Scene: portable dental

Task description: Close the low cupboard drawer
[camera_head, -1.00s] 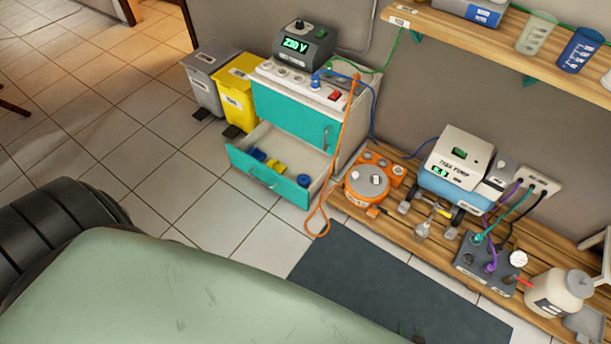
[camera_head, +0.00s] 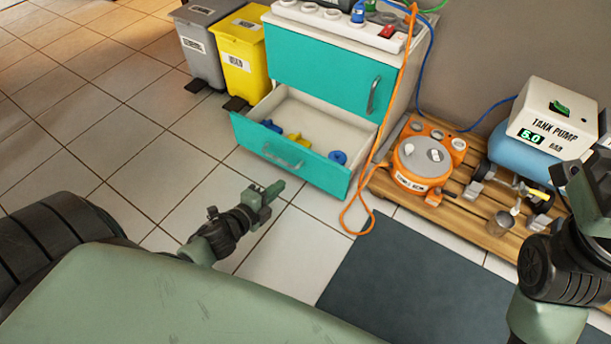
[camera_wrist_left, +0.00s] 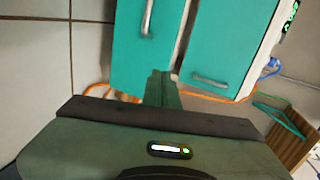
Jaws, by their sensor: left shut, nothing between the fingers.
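The low drawer (camera_head: 325,175) of the teal and white cupboard (camera_head: 315,62) stands pulled out, with its open top and inside showing. Its teal front has a bar handle (camera_head: 283,154). My left gripper (camera_head: 278,188) is shut and empty, in front of the drawer front and apart from it in the head view. In the left wrist view the gripper's finger (camera_wrist_left: 162,90) points at the teal fronts, with the low drawer front (camera_wrist_left: 138,50) at left. My right gripper (camera_head: 580,188) shows partly at the right edge; its jaws are unclear.
Small blue and yellow things (camera_head: 295,138) lie in the drawer. An orange cable (camera_head: 385,125) hangs by the cupboard's right side to the floor. Yellow (camera_head: 243,60) and grey bins (camera_head: 200,45) stand left. An orange device (camera_head: 422,160) sits on a wooden platform at right. Tiled floor before the drawer is clear.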

